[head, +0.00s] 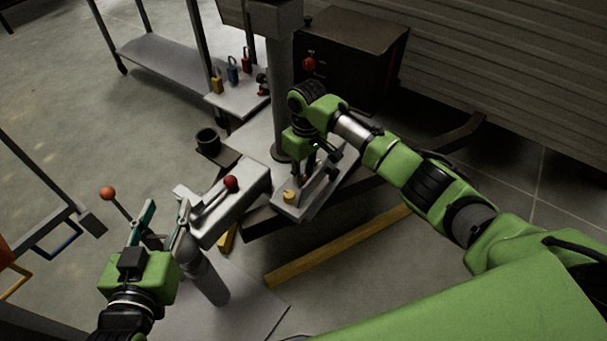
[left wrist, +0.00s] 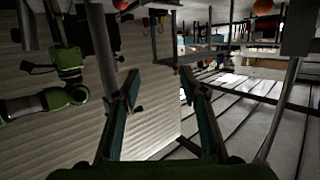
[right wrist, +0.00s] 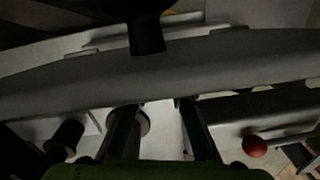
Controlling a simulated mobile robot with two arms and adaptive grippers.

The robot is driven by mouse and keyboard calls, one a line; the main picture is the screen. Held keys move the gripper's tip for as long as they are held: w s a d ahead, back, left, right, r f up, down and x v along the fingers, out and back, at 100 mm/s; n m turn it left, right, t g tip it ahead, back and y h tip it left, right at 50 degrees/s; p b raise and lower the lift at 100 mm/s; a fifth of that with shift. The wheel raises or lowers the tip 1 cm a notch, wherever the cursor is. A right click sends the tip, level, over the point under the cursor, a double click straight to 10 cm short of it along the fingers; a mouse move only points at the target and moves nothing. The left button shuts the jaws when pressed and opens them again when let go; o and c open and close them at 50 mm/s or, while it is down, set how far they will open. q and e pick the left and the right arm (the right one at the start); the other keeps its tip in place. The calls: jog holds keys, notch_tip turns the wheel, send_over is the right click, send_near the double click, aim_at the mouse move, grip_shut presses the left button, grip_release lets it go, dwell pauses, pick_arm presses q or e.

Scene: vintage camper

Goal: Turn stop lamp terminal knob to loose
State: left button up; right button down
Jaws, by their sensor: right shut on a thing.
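A grey terminal panel (head: 308,206) lies at the middle of the head view, with a yellow knob (head: 290,196) at its near end. My right gripper (head: 300,176) points down over this panel, shut on a knob mostly hidden by its fingers. In the right wrist view a pale round knob part (right wrist: 143,121) shows beside the left finger of my right gripper (right wrist: 160,105). I cannot read labels or tell the knob's turn position. My left gripper (head: 165,212) is open and empty, at the left; its spread fingers also show in the left wrist view (left wrist: 158,80).
A grey box with a red-knobbed lever (head: 231,183) stands left of the panel. Colored padlocks (head: 232,70) sit on a small shelf behind. A post (head: 280,90) and dark cabinet (head: 350,60) are at the back. A yellow beam (head: 340,245) lies in front.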

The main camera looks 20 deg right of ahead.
jog(key=shift+r+n+p, duration=0.15)
jog(key=shift+n+p, duration=0.75)
jog(key=shift+p, duration=0.25)
jog(key=shift+n+p, duration=1)
jog(key=shift+p, duration=0.05)
jog(key=shift+n, duration=0.3)
pick_arm(q)
jog(key=s+a+f+g+y+p, duration=0.1)
jog(key=s+a+f+g+y, duration=0.15)
jog(key=s+f+g, duration=0.5)
jog(key=s+a+f+g+y+p, duration=0.1)
jog(key=s+a+f+g, duration=0.35)
jog(key=s, duration=0.65)
pick_arm(e)
jog(key=shift+n, duration=1.1)
jog(key=n+p, duration=0.1)
jog(key=n, duration=0.3)
jog(key=shift+n, duration=0.3)
jog(key=n+p, duration=0.1)
jog(key=n, duration=0.2)
jog(key=shift+a, duration=0.1)
pick_arm(q)
jog(key=x, duration=0.9)
jog(key=shift+s+d+f+n, duration=0.2)
jog(key=shift+d+f+n, duration=0.1)
jog(key=shift+d+f, duration=0.15)
pick_arm(e)
jog(key=shift+n+h, duration=0.3)
jog(key=shift+n, duration=1.7)
